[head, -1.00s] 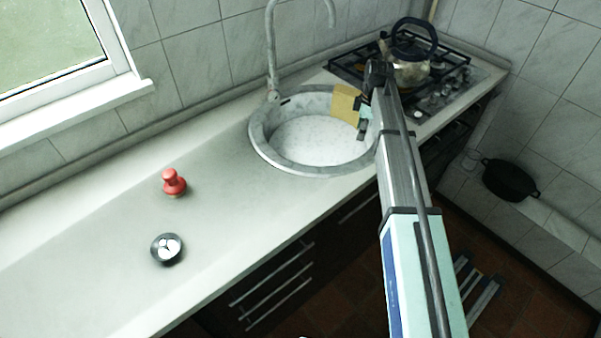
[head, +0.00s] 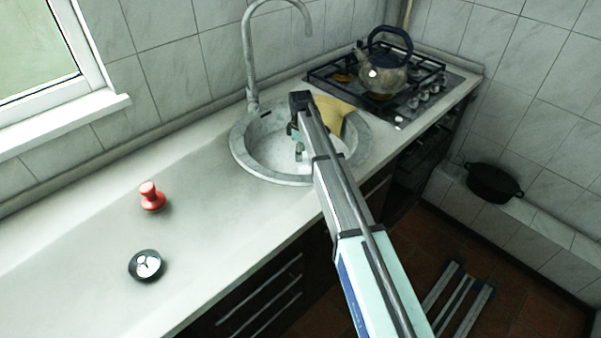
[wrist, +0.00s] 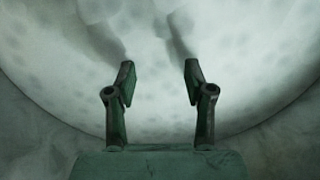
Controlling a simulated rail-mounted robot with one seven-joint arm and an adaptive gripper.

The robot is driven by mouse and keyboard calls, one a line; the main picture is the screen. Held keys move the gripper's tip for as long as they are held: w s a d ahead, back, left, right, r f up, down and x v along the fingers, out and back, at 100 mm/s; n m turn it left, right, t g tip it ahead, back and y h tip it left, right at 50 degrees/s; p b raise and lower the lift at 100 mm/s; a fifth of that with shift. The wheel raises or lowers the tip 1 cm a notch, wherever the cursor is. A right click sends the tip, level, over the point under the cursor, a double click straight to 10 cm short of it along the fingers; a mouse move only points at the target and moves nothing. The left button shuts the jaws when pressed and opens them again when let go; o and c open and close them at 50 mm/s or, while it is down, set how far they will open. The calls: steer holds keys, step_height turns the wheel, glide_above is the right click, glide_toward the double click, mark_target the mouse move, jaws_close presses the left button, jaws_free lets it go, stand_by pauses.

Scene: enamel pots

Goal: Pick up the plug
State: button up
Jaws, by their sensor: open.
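A red knob-shaped piece (head: 151,197) stands upright on the counter left of the sink. A round black disc with a shiny metal centre (head: 146,265) lies nearer the front; I cannot tell for sure which of the two is the plug. My gripper (head: 299,152) is over the sink bowl, well to the right of both, and is partly hidden by my arm. In the wrist view my gripper (wrist: 158,75) has its two fingers apart with nothing between them, above the pale speckled bowl. Neither counter piece shows in the wrist view.
The round sink (head: 243,160) has a tall curved tap (head: 250,60) behind it and a yellow item (head: 334,112) at its back right. A kettle (head: 390,75) stands on the hob at right. The counter (head: 75,250) around the two pieces is clear.

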mark_target(300, 166)
steer(key=shift+s+f+p, duration=0.15)
steer(key=shift+f+p, duration=0.3)
steer(key=shift+f, duration=1.4)
steer(key=shift+s+f+p, duration=0.15)
steer(key=shift+f+p, duration=0.25)
steer(key=shift+f, duration=1.4)
jaws_close()
